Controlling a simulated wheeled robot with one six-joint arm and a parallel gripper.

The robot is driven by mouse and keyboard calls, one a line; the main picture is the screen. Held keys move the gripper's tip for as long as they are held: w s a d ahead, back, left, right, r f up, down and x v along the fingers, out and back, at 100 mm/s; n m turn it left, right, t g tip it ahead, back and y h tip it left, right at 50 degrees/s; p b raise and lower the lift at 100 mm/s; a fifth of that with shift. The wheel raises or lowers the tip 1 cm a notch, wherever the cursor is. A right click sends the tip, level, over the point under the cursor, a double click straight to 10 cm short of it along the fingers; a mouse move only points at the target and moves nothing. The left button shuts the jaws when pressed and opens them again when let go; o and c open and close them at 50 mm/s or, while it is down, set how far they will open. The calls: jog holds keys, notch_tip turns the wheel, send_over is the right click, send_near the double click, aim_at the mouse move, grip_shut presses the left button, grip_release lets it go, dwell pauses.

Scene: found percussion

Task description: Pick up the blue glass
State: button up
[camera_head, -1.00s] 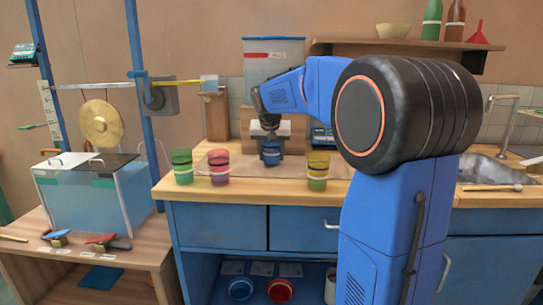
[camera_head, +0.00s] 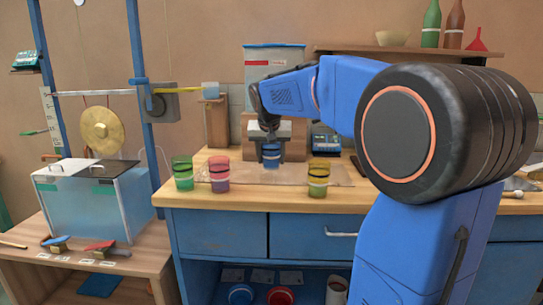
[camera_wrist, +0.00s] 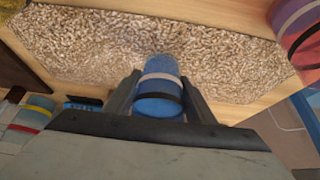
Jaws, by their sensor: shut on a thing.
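The blue glass (camera_head: 271,156) is between the fingers of my gripper (camera_head: 271,141), over the mat at the back of the wooden counter. In the wrist view the blue glass (camera_wrist: 158,88), with a pale band and a black band, sits between the two dark fingers of my gripper (camera_wrist: 160,92). The fingers are shut on its sides. It looks upright in the head view. Whether its base clears the mat is hard to tell.
A green glass (camera_head: 183,174) and a pink-purple glass (camera_head: 219,174) stand to the left. A yellow-green glass (camera_head: 318,180) stands to the right, near the front. A speckled mat (camera_wrist: 90,45) lies below. A clear bin with a blue lid (camera_head: 274,58) is behind.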

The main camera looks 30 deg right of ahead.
jog(key=shift+s+a, duration=1.15)
jog(key=shift+s, duration=0.55)
jog(key=shift+s+a, duration=1.2)
jog(key=shift+s, duration=0.55)
jog(key=shift+s+a, duration=1.15)
jog(key=shift+s, duration=0.65)
